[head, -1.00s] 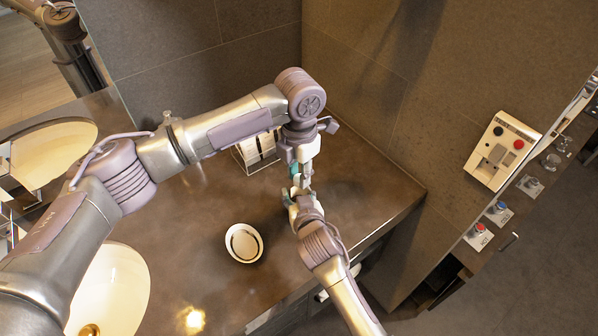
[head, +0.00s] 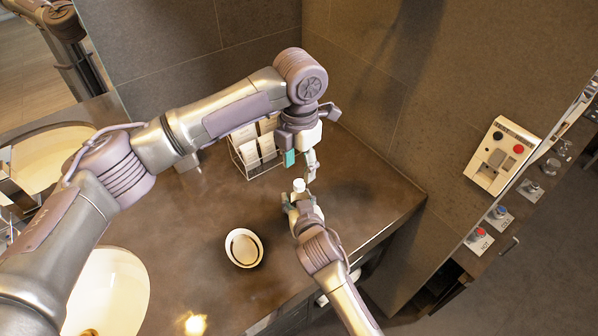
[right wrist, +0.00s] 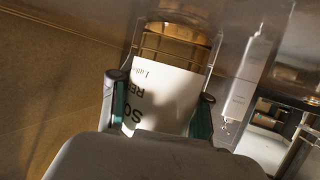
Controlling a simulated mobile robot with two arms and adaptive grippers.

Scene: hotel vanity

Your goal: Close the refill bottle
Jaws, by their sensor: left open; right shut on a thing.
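The refill bottle shows in the right wrist view (right wrist: 165,95), with a white label, dark lettering and amber contents. My right gripper (right wrist: 160,108) is shut on its body; that gripper also shows in the head view (head: 301,200), where it hides most of the bottle. A white cap (head: 299,185) is at the bottle's top in the head view. I cannot tell how tightly it sits. My left gripper (head: 301,162) is open and empty, with its fingers apart just above the cap in the picture.
A white oval dish (head: 262,247) lies on the brown counter (head: 200,250). A wire rack with packets (head: 245,150) stands behind the grippers. Basins (head: 115,290) are at the left. A wall panel with buttons (head: 500,150) is at the right.

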